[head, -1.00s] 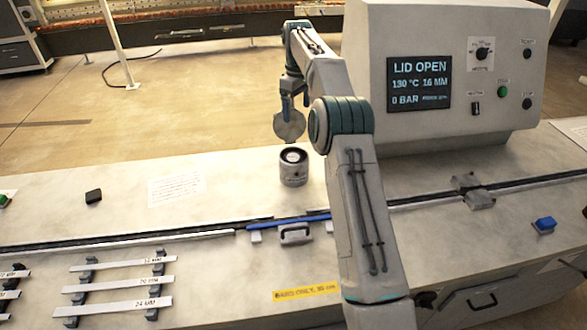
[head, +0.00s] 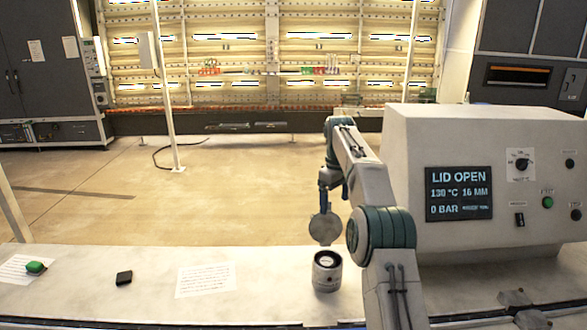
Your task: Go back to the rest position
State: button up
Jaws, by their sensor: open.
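My arm reaches up from the bottom right of the head view and bends down at its wrist. My gripper (head: 325,228) hangs at the end, over the back of the bench, above and slightly behind a small metal cylinder (head: 327,272) with a dark round top. A flat grey disc shape shows at the gripper's end; its fingertips are too small to make out clearly. The gripper appears apart from the cylinder. The control box (head: 480,180) stands right of my arm, its screen reading LID OPEN, 130 °C, 16 MM, 0 BAR.
A thin white post (head: 166,90) stands beyond, before a wide shelf wall.

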jog(key=s+r+m+t+b, duration=0.1)
jog(key=s+r+m+b, duration=0.15)
jog(key=s, duration=0.75)
jog(key=s+r+m+t+b, duration=0.15)
jog(key=s+r, duration=0.25)
jog(key=s, duration=0.5)
jog(key=s+f+m, duration=0.1)
jog(key=s+f, duration=0.3)
jog(key=s, duration=0.4)
jog(key=s+f+m+b, duration=0.1)
jog(key=s+f, duration=0.3)
jog(key=s, duration=0.5)
jog(key=s+f+m+t, duration=0.1)
jog(key=s+f, duration=0.3)
jog(key=s, duration=0.4)
jog(key=shift+s+d+f+m+b, duration=0.25)
jog(key=shift+f+m+b, duration=0.15)
jog(key=shift+m, duration=0.5)
